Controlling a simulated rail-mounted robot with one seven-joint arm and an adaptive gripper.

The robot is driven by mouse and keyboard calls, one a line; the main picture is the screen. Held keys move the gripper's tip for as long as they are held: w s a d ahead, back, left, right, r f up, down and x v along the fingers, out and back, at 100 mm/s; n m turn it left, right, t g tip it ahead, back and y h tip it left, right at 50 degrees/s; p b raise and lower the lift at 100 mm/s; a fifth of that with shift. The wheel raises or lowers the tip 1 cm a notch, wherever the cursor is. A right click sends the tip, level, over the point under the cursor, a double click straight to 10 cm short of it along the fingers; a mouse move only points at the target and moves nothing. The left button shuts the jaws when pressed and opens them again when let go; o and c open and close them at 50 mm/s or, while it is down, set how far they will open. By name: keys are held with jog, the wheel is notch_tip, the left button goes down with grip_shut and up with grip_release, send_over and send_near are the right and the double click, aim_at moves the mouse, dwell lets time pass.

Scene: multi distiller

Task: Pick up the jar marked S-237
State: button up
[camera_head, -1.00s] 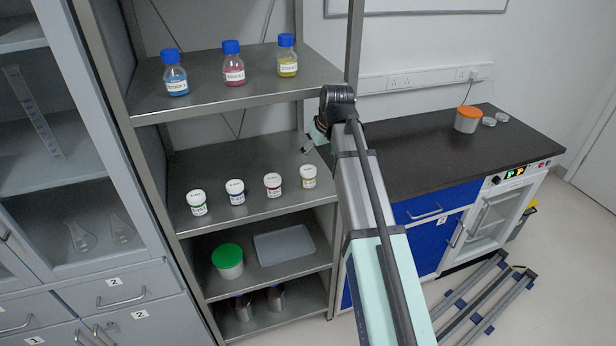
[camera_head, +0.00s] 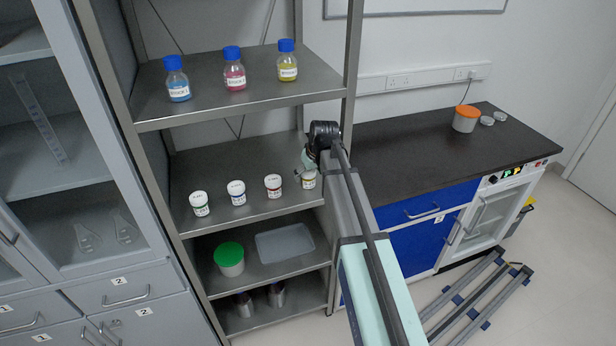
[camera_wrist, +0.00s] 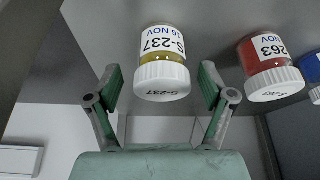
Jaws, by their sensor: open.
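The jar marked S-237 (camera_wrist: 162,65) has a white lid and yellow contents. It appears upside down in the wrist view, and its marking is readable on label and lid. In the head view it is the rightmost jar (camera_head: 309,181) on the middle shelf, partly covered by my gripper. My gripper (camera_wrist: 160,82) is open and empty. In the wrist view the jar appears between the two spread fingers, with visible gaps on both sides. In the head view my gripper (camera_head: 307,166) is just above and beside the jar's lid.
A red jar marked S-263 (camera_wrist: 267,68) stands beside it, then blue (camera_head: 237,193) and green (camera_head: 199,204) jars. Capped bottles (camera_head: 234,70) stand on the upper shelf (camera_head: 205,106) overhead. A shelf post (camera_head: 350,75) is close on the right.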

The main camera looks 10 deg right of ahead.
aim_at(307, 177)
jog(key=shift+p+x, duration=0.45)
jog(key=shift+x, duration=1.2)
jog(key=shift+a, duration=0.1)
jog(key=c, duration=1.3)
jog(key=shift+r, duration=0.1)
